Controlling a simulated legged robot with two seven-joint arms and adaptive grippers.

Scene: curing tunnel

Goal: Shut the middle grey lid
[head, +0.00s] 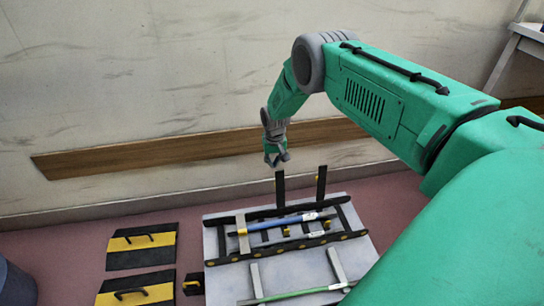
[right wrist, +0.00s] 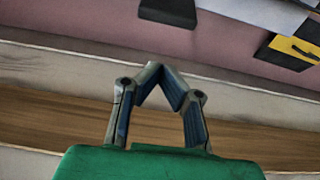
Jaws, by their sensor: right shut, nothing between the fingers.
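A pale grey flat-topped unit (head: 218,279) lies low at the bottom middle of the head view. It has black rails, grey crossbars, a blue rod (head: 285,222) and a green rod (head: 300,294). Two black uprights (head: 280,190) stand at its far edge. I cannot tell which part is the middle grey lid; my right arm may cover some of the unit's right side. My right gripper (head: 277,158) is shut and empty, above and beyond the far edge, near the left upright. Its fingers meet in the right wrist view (right wrist: 163,80). My left gripper is not in view.
Two black and yellow panels with handles (head: 140,259) lie left of the unit, and a small black block (head: 193,284) sits between. A wooden rail (head: 190,148) runs along the wall behind the gripper. A dark bin (head: 14,285) stands bottom left.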

